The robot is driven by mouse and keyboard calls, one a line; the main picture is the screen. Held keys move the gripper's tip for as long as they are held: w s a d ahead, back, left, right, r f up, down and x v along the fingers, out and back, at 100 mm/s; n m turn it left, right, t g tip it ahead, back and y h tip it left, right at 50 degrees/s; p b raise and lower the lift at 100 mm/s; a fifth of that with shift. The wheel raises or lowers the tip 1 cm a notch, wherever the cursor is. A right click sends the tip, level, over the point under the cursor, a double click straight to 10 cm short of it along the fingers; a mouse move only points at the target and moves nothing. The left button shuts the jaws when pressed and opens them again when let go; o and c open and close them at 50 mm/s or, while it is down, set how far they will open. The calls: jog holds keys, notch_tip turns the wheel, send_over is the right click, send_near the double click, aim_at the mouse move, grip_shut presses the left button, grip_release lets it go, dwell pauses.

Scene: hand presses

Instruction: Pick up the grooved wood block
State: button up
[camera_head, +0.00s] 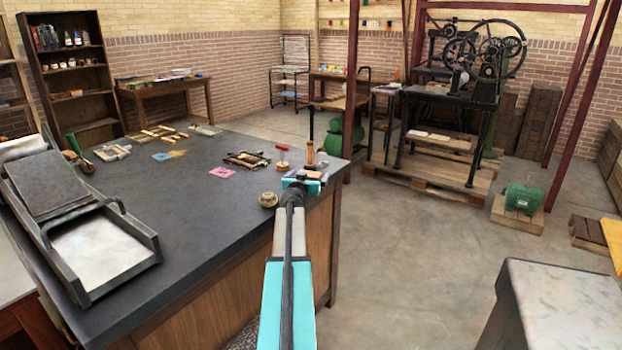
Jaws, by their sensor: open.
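My gripper (301,180) is at the far end of my outstretched teal and grey arm, over the right edge of the dark-topped table (200,225). It is small and seen from behind, and it is open. I cannot make out a clear groove on any wood piece. A small tan, rounded lump (268,200) sits on the table just left of my gripper; I cannot tell if it is the grooved wood block. An upright tool with a wooden handle (309,152) and a red-topped stamp-like tool (283,155) stand just beyond my gripper. The gripper may hide something small.
A hand press (95,245) fills the table's left side. A red post (351,80) rises beyond the table's right corner. Floor to the right is open, up to a grey block-like stand (560,300).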

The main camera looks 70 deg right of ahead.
aim_at(312, 169)
jog(key=shift+p+x, duration=0.5)
jog(key=shift+x, duration=0.6)
jog(key=shift+p+x, duration=0.4)
jog(key=shift+x, duration=1.1)
jog(key=shift+r, duration=0.1)
jog(key=c, duration=1.5)
jog(key=shift+s+a+r, duration=0.15)
jog(key=shift+a+r, duration=0.5)
jog(key=shift+a, duration=0.05)
jog(key=s+a+r+b, duration=0.1)
jog(key=a+r, duration=0.5)
jog(key=a, duration=0.6)
jog(key=shift+s+a+r, duration=0.25)
jog(key=shift+s+r, duration=0.1)
